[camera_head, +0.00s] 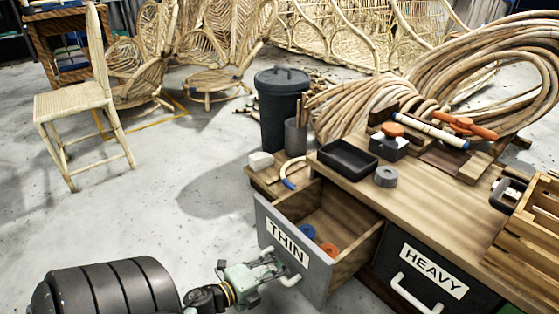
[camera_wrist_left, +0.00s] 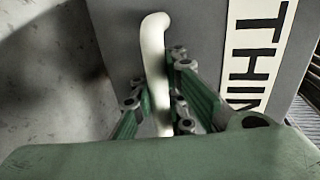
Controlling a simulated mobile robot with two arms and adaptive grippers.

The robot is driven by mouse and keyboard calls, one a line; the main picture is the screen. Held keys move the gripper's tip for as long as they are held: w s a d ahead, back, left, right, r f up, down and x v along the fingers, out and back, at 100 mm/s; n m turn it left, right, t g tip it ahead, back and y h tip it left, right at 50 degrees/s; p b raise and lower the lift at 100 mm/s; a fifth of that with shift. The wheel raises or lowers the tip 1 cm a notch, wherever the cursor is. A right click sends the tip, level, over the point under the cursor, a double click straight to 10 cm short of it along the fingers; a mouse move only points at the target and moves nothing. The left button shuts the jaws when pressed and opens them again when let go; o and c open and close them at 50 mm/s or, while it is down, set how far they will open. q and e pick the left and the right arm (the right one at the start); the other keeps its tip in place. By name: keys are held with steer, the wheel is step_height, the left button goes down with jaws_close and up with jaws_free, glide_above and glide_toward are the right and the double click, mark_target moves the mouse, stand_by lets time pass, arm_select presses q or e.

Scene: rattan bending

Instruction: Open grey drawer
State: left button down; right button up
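The grey drawer (camera_head: 270,234) with the THIN label is pulled out of the wooden workbench (camera_head: 437,199). Its wooden inside shows, with a blue ring and an orange ring at the bottom. Its white handle (camera_wrist_left: 152,50) runs between the fingers of my left gripper (camera_wrist_left: 157,90) in the left wrist view. The fingers lie close against both sides of the handle and appear shut on it. In the head view my left gripper (camera_head: 273,263) is at the front of this drawer, and the handle (camera_head: 291,281) shows beside it. My right gripper is not in view.
A dark drawer (camera_head: 400,262) labelled HEAVY is closed on the right. A black tray (camera_head: 347,158), grey tape roll (camera_head: 386,176) and rattan coils (camera_head: 480,75) are on the bench. A dark bin (camera_head: 281,115) stands behind. The floor on the left is clear up to a chair (camera_head: 75,105).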

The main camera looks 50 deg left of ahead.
arm_select(q)
steer(key=c, duration=2.2)
jaws_free()
steer(key=shift+w+r, duration=0.15)
steer(key=shift+r, duration=0.2)
steer(key=o, duration=0.5)
steer(key=shift+f, duration=0.15)
steer(key=v, duration=1.2)
steer(key=shift+d, duration=0.1)
